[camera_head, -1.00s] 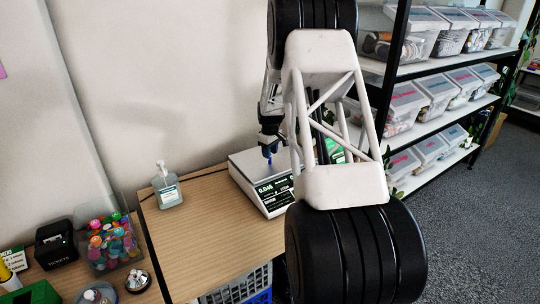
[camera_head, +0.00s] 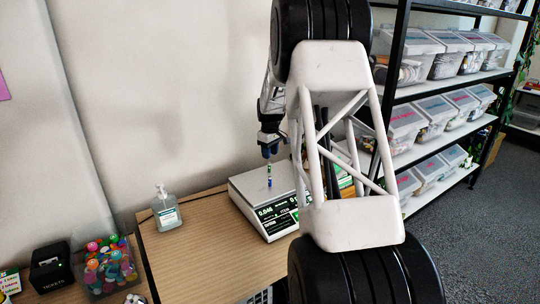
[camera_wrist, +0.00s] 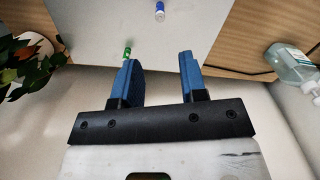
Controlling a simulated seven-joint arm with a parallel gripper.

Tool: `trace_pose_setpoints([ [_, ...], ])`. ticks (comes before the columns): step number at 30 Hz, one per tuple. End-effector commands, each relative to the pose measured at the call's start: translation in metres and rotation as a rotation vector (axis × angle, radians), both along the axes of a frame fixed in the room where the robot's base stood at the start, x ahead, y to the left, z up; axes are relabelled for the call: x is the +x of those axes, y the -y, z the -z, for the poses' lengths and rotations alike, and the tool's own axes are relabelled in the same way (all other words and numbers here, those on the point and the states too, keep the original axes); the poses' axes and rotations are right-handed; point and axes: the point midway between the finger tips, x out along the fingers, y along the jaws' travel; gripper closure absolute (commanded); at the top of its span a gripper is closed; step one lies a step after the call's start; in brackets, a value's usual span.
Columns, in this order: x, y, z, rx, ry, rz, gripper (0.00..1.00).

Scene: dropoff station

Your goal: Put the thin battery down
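My gripper (camera_head: 269,153) is above the white scale (camera_head: 243,190), pointing down. In the wrist view its two blue fingers (camera_wrist: 160,62) are apart with nothing between them. A small blue battery with a pale end (camera_wrist: 159,10) is on the scale's plate, beyond the fingertips. A small green battery (camera_wrist: 127,52) is on the plate beside the left finger, which partly hides it. In the head view a thin blue and green shape (camera_head: 269,182) rises from the plate below my gripper; I cannot separate the two batteries there. Which one is thinner is unclear.
The scale's display is lit. A sanitizer bottle (camera_head: 165,209) stands left of the scale on the wooden table (camera_head: 200,255). A shelf with clear bins (camera_head: 430,120) stands right. A plant (camera_wrist: 25,62) is near the scale.

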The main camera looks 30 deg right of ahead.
Motion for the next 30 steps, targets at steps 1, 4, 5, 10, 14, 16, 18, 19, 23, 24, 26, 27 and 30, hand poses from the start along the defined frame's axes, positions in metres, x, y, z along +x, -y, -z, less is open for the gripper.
trace_pose_setpoints([
  [1, 0.000, 0.000, 0.000, 0.000, 0.000, 0.000, 0.61],
  [4, 0.000, 0.000, 0.000, 0.000, 0.000, 0.000, 0.61],
  [5, 0.000, 0.000, 0.000, 0.000, 0.000, 0.000, 0.61],
  [10, 0.000, 0.000, 0.000, 0.000, 0.000, 0.000, 0.61],
  [14, 0.000, 0.000, 0.000, 0.000, 0.000, 0.000, 0.61],
  [16, 0.000, 0.000, 0.000, 0.000, 0.000, 0.000, 0.61],
  [18, 0.000, -0.001, 0.000, 0.000, 0.000, 0.000, 0.61],
  [19, -0.001, -0.001, -0.001, 0.000, 0.000, 0.000, 0.61],
  [23, -0.004, -0.008, -0.006, -0.001, 0.003, 0.004, 0.61],
  [24, -0.006, -0.012, -0.010, -0.003, 0.005, 0.005, 0.61],
  [26, -0.010, -0.020, -0.017, -0.005, 0.009, 0.008, 0.61],
  [27, -0.013, -0.026, -0.022, -0.005, 0.010, 0.011, 0.61],
  [30, -0.025, -0.044, -0.037, -0.008, 0.017, 0.022, 0.61],
])
